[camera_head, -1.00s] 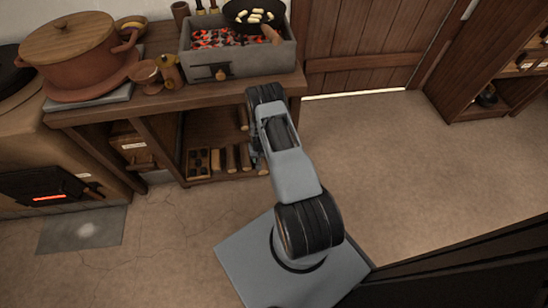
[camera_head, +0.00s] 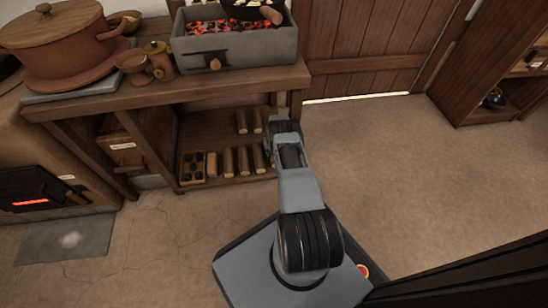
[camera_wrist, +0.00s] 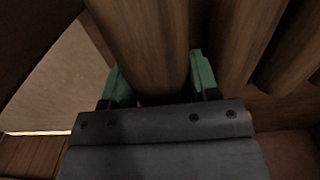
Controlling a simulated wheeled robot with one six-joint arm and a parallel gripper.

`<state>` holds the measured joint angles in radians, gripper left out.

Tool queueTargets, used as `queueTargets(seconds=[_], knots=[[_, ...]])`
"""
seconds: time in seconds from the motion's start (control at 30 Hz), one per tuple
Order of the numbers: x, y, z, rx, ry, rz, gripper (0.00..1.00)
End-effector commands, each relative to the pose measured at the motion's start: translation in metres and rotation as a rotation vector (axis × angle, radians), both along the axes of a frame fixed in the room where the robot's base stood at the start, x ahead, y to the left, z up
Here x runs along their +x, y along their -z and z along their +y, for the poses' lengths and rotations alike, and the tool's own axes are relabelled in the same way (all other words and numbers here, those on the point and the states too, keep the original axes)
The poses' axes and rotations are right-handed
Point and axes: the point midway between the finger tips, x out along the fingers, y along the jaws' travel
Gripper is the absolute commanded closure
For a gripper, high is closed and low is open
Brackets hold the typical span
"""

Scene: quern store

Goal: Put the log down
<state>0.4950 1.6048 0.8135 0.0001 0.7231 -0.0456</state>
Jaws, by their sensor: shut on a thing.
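A brown wooden log (camera_wrist: 145,45) stands between the two green fingers of my gripper (camera_wrist: 160,78) in the wrist view. The gripper is shut on it, with one finger on each side. In the head view my arm reaches to the right end of the shelf under the workbench, and its wrist hides the gripper and most of the held log. Several similar logs (camera_head: 243,160) lie side by side on that lower shelf (camera_head: 225,181), just left of the wrist. I cannot tell whether the held log touches the shelf.
A box of dark lumps (camera_head: 193,167) sits left of the logs. Two more logs (camera_head: 241,122) lie further back. The workbench top (camera_head: 150,93) overhangs the shelf and bears a grey brazier (camera_head: 240,48) and a clay pot (camera_head: 60,50). The floor (camera_head: 400,170) to the right is clear.

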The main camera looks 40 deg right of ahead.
Motion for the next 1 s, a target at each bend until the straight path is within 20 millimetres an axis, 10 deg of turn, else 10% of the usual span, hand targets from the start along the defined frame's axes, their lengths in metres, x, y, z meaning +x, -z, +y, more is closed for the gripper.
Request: queueTargets(seconds=[0.67,0.7,1.0], knots=[[0.001,0.035,-0.001,0.0,0.0,-0.001,0.81],[0.0,0.035,-0.001,0.0,0.0,0.0,0.42],[0.0,0.035,-0.001,0.0,0.0,0.0,0.34]])
